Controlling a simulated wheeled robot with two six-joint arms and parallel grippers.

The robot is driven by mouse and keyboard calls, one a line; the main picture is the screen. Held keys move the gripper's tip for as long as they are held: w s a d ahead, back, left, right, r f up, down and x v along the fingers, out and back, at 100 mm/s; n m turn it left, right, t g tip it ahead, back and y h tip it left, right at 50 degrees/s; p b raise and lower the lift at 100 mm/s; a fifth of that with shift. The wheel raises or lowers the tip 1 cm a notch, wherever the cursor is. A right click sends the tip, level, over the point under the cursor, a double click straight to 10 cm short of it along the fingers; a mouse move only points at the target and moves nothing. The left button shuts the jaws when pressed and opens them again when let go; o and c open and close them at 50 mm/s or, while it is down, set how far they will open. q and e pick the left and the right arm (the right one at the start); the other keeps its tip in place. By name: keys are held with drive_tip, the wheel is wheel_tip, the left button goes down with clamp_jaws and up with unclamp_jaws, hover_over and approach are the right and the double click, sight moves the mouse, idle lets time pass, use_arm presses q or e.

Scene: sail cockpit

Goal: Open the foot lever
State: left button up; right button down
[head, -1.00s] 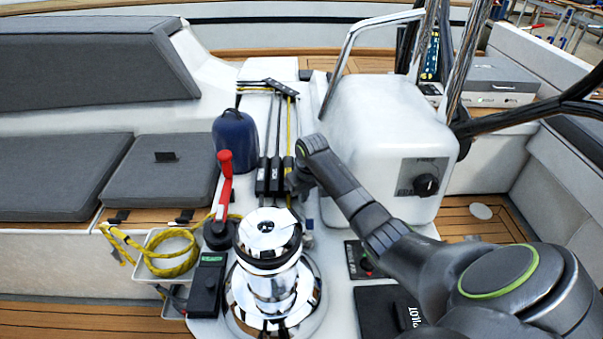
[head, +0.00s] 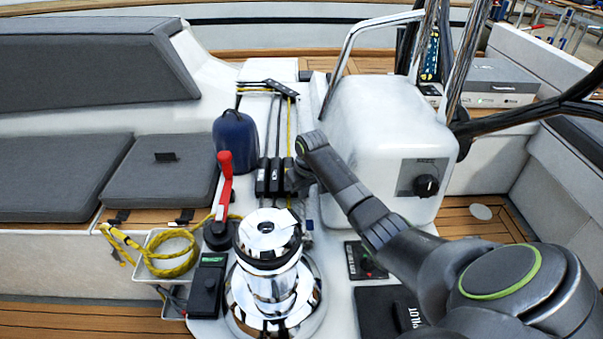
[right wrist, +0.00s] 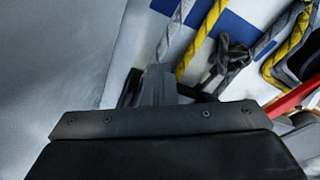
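Three black clutch levers stand side by side on the white deck behind the chrome winch: a left one (head: 261,178), a middle one (head: 275,177) and a right one (head: 288,170). Their labels are too small to read, so I cannot tell which is the foot lever. My right gripper (head: 296,184) is low at the right lever, partly hiding it; whether they touch is unclear. In the right wrist view, dark finger parts (right wrist: 158,86) show beyond the gripper's black body, their gap hidden. My left gripper is out of view.
The chrome winch (head: 268,270) and red-handled crank (head: 225,185) stand in front of the levers. A blue rounded cover (head: 236,140) is at their left, and a white console (head: 385,130) at their right. Lines run back from the levers.

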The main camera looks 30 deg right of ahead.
drive_tip(key=shift+w+d+r+p, duration=0.1)
drive_tip(key=shift+r+p, duration=0.2)
drive_tip(key=shift+r, duration=0.2)
drive_tip(key=shift+w+d+r+p, duration=0.1)
drive_tip(key=shift+r+p, duration=0.2)
drive_tip(key=shift+r, duration=0.2)
drive_tip(key=shift+w+d+r+p, duration=0.1)
drive_tip(key=shift+w+r+p, duration=0.15)
drive_tip(key=shift+r+p, duration=0.6)
drive_tip(key=shift+r, duration=0.1)
drive_tip(key=shift+w+d+r+p, duration=0.15)
drive_tip(key=shift+r+p, duration=0.1)
drive_tip(key=shift+r, duration=0.2)
drive_tip(key=shift+w+d+r+p, duration=0.15)
drive_tip(key=shift+r+p, duration=0.1)
drive_tip(key=shift+r, duration=0.15)
drive_tip(key=shift+a, duration=0.1)
